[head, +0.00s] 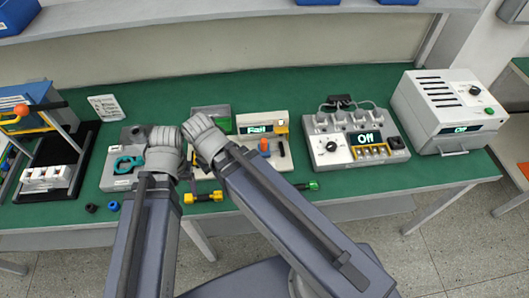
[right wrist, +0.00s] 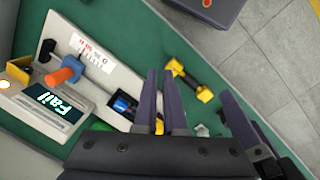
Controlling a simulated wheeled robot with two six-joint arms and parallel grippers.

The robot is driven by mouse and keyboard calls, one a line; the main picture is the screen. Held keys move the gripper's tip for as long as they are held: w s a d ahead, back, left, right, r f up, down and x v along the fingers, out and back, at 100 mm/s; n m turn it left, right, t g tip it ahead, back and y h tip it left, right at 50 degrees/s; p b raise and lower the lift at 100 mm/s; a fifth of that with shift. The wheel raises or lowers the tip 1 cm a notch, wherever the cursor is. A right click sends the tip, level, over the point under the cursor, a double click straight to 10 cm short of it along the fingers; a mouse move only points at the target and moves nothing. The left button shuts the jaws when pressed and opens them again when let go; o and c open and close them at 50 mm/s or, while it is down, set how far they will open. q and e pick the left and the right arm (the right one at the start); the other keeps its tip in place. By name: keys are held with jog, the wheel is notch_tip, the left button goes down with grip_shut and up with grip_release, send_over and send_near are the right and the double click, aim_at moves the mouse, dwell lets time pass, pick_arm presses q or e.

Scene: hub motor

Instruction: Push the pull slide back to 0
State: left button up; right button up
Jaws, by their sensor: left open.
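The tester with the "Fail" display (head: 262,129) stands mid-table; the right wrist view shows its display (right wrist: 55,103) close up. A base plate (right wrist: 118,78) printed with red marks and a 0 carries an orange-and-blue handle (right wrist: 62,73). A blue-and-black part (right wrist: 123,104) sits beside the fingers, partly hidden. I cannot tell which part is the pull slide. My right gripper (right wrist: 164,72) hangs over the plate's front end, fingers close together, apart from the orange handle. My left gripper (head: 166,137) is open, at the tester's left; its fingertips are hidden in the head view.
A yellow-and-black tool (head: 204,197) lies at the table's front edge; it shows near the fingers too (right wrist: 188,80). A grey unit with a teal part (head: 125,165) is left. A panel reading "Off" (head: 365,140) and a vented box (head: 450,105) stand right.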

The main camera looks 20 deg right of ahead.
aim_at(264, 140)
jog(key=o, duration=0.6)
jog(key=w+d+m, duration=0.1)
jog(key=w+d, duration=0.1)
jog(key=d, duration=0.1)
jog(key=w+d+m, duration=0.1)
jog(key=w+d, duration=0.2)
jog(key=w+d+m, duration=0.1)
jog(key=w+d, duration=0.2)
jog(key=shift+w+d+f+y, duration=0.15)
jog(key=shift+d+y, duration=0.05)
jog(key=shift+y, duration=0.1)
jog(key=shift+o, duration=1.1)
jog(key=w+d, duration=0.1)
jog(key=d, duration=0.2)
jog(key=w+d+m, duration=0.1)
jog(key=d, duration=0.2)
jog(key=w+d+m, duration=0.1)
jog(key=d, duration=0.2)
jog(key=shift+w+d+y, duration=0.1)
jog(key=shift+w+y, duration=0.2)
pick_arm(q)
notch_tip(264, 140, down, 8)
jog(key=b, duration=0.8)
pick_arm(e)
notch_tip(264, 140, down, 8)
grip_shut()
